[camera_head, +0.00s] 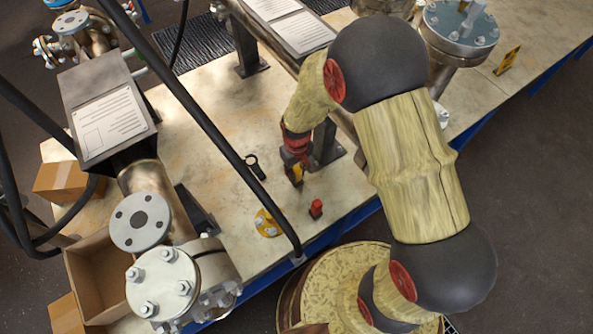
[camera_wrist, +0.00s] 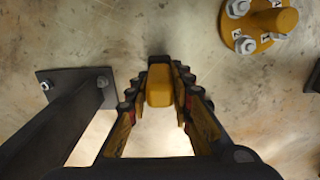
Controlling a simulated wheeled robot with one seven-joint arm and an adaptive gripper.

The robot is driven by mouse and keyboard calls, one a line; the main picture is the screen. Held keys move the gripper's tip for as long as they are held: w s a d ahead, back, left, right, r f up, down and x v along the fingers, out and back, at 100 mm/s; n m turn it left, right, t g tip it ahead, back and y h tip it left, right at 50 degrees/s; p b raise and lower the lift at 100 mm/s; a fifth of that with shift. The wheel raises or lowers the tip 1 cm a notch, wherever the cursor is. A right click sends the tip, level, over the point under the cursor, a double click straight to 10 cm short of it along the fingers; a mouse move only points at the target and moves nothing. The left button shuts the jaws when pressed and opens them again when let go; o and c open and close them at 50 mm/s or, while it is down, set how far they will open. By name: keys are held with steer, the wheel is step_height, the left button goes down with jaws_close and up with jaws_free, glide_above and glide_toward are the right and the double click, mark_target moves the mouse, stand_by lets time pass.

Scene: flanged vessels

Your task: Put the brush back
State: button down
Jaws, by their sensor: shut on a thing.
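My gripper (camera_head: 296,176) is low over the pale worktop, near the foot of a dark post. In the wrist view, its fingers (camera_wrist: 160,95) are shut on a yellow piece with a dark end, which I take to be the brush (camera_wrist: 159,86). Only its yellow upper part shows clearly between the fingers; bristles are not visible. I cannot tell whether it touches the worktop. No clear holder for the brush shows.
A dark post base (camera_wrist: 75,88) stands left of the fingers. A yellow bolted flange (camera_head: 268,222), a red-topped piece (camera_head: 316,208) and a black ringed tool (camera_head: 256,167) lie nearby. Large vessels (camera_head: 165,285) stand at left. Cardboard boxes (camera_head: 97,272) are beside the worktop (camera_head: 205,120).

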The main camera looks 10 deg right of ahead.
steer(key=shift+f, duration=0.55)
steer(key=c, duration=1.5)
jaws_free()
steer(key=shift+o, duration=1.4)
steer(key=shift+o, duration=1.1)
steer(key=shift+r, duration=0.1)
steer(key=shift+r+p, duration=2.65)
steer(key=shift+r, duration=0.8)
